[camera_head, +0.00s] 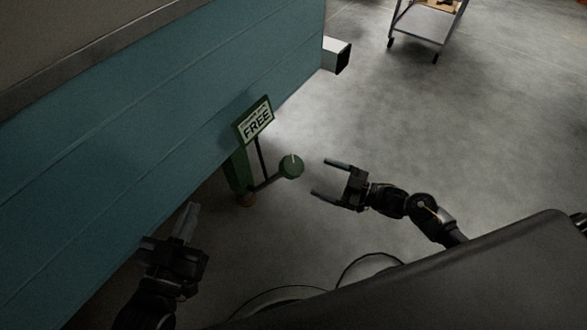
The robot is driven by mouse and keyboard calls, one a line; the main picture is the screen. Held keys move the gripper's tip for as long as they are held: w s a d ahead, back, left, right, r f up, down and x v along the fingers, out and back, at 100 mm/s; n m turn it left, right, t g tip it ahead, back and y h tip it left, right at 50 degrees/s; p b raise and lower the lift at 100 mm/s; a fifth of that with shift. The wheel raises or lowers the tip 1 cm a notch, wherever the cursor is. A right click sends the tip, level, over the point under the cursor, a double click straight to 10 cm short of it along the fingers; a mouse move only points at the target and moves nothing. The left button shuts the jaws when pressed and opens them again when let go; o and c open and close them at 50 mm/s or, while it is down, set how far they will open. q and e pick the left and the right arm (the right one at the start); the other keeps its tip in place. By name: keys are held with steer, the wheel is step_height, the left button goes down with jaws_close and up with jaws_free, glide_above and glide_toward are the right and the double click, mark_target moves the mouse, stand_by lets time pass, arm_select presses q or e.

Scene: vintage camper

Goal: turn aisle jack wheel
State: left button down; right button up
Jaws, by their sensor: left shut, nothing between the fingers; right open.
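The jack (237,172) is a green post standing on the floor close against the teal camper side. A sign reading "FREE" (257,124) is fixed at its top. A small round green wheel (291,166) with a pale mark on its face sits to the right of the post, joined to it by a dark rod. My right gripper (324,178) is open and empty just right of the wheel, its two fingers pointing left toward it, apart from it. My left gripper (190,222) is shut and empty, lower left of the jack, near the camper wall.
The teal camper body (130,120) fills the left side, with a square metal bumper end (338,55) sticking out. A metal cart (428,22) stands at the far back. The concrete floor (440,130) to the right is clear.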

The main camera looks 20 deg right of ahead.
mark_target(300, 169)
steer(key=b+x, duration=0.1)
steer(key=x, duration=0.8)
steer(key=shift+w+a, duration=0.15)
arm_select(q)
steer(key=shift+s+d+r+m+t+h+b, duration=0.1)
steer(key=shift+s+d+r+t+h, duration=0.1)
steer(key=shift+r+t+h, duration=0.4)
steer(key=shift+s+d+r+m+t+h+b, duration=0.15)
steer(key=shift+r+t+h, duration=0.1)
steer(key=shift+r, duration=0.6)
steer(key=shift+s+d+r+m+t+h+b, duration=0.1)
steer(key=shift+s+r+t+h, duration=0.1)
steer(key=shift+r+t+h, duration=0.4)
arm_select(e)
steer(key=shift+w+a, duration=0.35)
steer(key=shift+a, duration=0.1)
arm_select(q)
steer(key=shift+r, duration=0.15)
